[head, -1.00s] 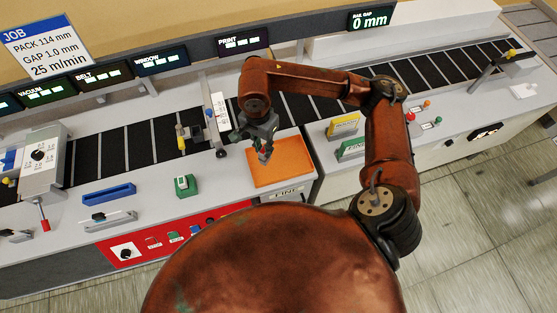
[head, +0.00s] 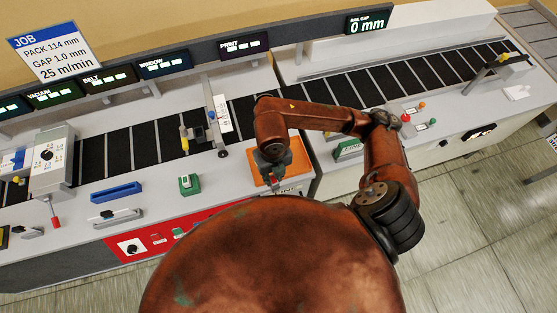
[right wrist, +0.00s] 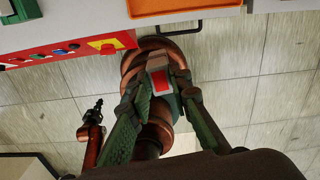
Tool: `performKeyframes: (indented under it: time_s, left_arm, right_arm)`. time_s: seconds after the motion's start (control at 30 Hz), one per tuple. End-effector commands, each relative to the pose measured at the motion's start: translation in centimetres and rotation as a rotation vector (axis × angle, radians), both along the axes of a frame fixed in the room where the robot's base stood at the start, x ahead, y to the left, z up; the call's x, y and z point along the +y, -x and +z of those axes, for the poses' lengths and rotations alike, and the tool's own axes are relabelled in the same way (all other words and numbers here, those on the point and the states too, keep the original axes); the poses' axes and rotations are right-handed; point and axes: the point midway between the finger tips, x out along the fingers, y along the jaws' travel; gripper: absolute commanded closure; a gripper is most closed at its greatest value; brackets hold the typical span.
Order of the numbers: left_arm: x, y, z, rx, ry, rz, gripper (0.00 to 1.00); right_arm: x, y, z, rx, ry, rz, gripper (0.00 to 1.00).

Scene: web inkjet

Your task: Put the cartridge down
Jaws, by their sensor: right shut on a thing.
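My right gripper (head: 272,177) is over the orange pad (head: 297,160), near its left side, in the head view. In the right wrist view the same gripper (right wrist: 158,88) is shut on the cartridge (right wrist: 161,80), a small grey block with a red face between the green fingers. In the head view the cartridge is mostly hidden by the gripper, and I cannot tell whether it touches the pad. A small dark gripper on a copper arm, likely my left one (right wrist: 96,104), shows at the left of the right wrist view; its opening is unclear.
A green-and-white block (head: 188,184) and a blue bar (head: 116,192) lie on the grey worktop left of the pad. The dark conveyor belt (head: 165,144) runs behind. A red control panel (head: 160,240) is on the front.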

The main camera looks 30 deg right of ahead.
Motion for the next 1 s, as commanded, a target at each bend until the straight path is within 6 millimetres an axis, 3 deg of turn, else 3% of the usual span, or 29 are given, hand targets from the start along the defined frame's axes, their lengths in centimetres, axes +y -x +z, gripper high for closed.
performKeyframes:
  time_s: [0.23,0.6,0.8,1.0]
  left_arm:
    - [0.0,-0.1,0.5,-0.001,0.000,0.000,1.00]
    - [0.0,-0.2,2.3,-0.004,0.000,-0.001,1.00]
    - [0.0,-0.3,2.9,-0.005,0.001,-0.001,1.00]
    - [0.0,-0.3,3.1,-0.005,0.001,-0.001,1.00]
  right_arm:
    - [-0.6,-0.2,-0.3,0.001,-0.001,-0.137,1.00]
    - [-6.0,-6.5,-3.9,0.003,-0.001,-0.139,1.00]
    - [-7.7,-8.7,-7.6,0.001,-0.004,-0.135,1.00]
    - [-8.5,-9.7,-9.2,0.000,-0.004,-0.132,1.00]
